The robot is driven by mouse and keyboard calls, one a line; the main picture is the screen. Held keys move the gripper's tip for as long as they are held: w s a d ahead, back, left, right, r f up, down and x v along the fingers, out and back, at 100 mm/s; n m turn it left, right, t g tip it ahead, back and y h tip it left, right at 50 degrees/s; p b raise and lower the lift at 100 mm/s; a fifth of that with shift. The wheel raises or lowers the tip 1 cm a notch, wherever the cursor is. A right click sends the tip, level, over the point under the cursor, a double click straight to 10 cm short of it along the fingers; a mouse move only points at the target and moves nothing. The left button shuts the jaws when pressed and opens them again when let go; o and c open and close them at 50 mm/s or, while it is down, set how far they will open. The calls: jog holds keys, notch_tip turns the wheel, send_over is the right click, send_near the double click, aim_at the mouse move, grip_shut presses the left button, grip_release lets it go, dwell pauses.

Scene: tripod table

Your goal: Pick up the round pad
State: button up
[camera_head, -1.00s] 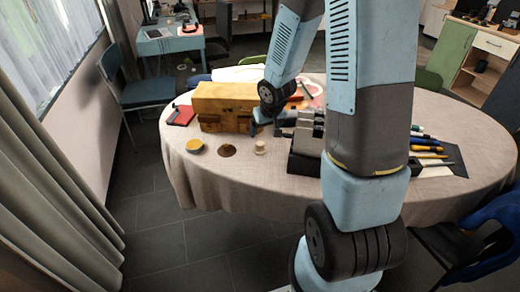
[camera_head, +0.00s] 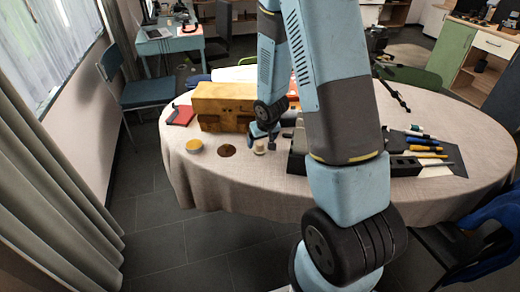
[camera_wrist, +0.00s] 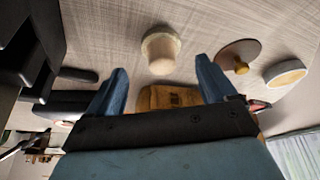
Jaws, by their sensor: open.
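I cannot tell for certain which is the round pad. A cream, rounded stubby piece (camera_head: 259,148) stands to their right. My gripper (camera_head: 264,134) is open and empty above it. In the wrist view the cream piece (camera_wrist: 160,50) shows between and beyond my fingertips (camera_wrist: 161,65).
A yellow-brown wooden box (camera_head: 222,106) stands behind the discs, with a red item (camera_head: 181,115) left of it. Black blocks (camera_head: 298,155) lie right of my gripper. Pens (camera_head: 425,148) lie farther right. The tablecloth (camera_head: 215,175) is clear in front of the discs.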

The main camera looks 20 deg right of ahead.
aim_at(260, 144)
jog(key=shift+x, duration=2.1)
jog(key=shift+s+a, duration=0.15)
jog(key=shift+c, duration=0.4)
jog(key=c, duration=1.1)
